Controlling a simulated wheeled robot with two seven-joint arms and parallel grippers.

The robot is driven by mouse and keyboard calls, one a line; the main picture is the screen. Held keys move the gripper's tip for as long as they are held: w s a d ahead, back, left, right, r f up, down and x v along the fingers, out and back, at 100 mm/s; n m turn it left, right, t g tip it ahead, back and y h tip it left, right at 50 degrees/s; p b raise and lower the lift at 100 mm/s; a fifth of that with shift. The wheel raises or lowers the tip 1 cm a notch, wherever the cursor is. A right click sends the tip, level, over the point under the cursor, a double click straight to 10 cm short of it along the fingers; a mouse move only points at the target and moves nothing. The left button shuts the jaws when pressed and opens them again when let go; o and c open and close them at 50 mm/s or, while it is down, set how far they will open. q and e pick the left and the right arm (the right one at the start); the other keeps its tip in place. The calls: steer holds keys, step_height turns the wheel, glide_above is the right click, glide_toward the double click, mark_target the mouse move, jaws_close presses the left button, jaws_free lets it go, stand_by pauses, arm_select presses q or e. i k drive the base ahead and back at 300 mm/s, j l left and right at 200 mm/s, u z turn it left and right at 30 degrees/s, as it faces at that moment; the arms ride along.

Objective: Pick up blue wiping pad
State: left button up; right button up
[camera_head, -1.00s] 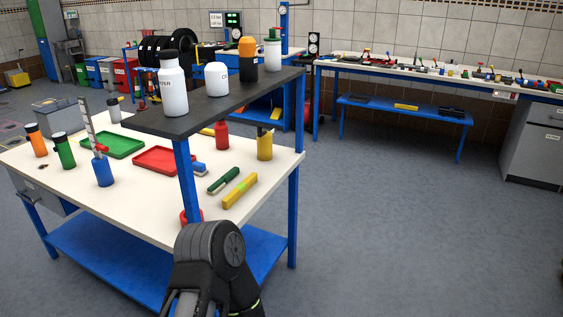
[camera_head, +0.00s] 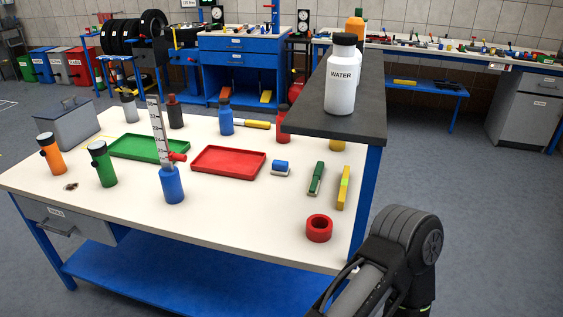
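The blue wiping pad (camera_head: 281,166) lies on the white tabletop (camera_head: 240,215), just right of the red tray (camera_head: 228,162). It is a small block, blue on top with a pale underside, and it is fully visible. Part of one of my arms shows at the lower right, in front of the table's right end. Neither of my grippers is in view, so I see no fingers near the pad.
A green brush (camera_head: 316,178), a yellow bar (camera_head: 343,187) and a red tape roll (camera_head: 319,228) lie right of the pad. Bare tabletop lies in front of the pad.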

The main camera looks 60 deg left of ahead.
mark_target(279, 167)
steer(key=k+j, duration=0.7)
steer(key=k+j+z, duration=0.1)
steer(key=k+j, duration=0.55)
steer(key=k, duration=0.2)
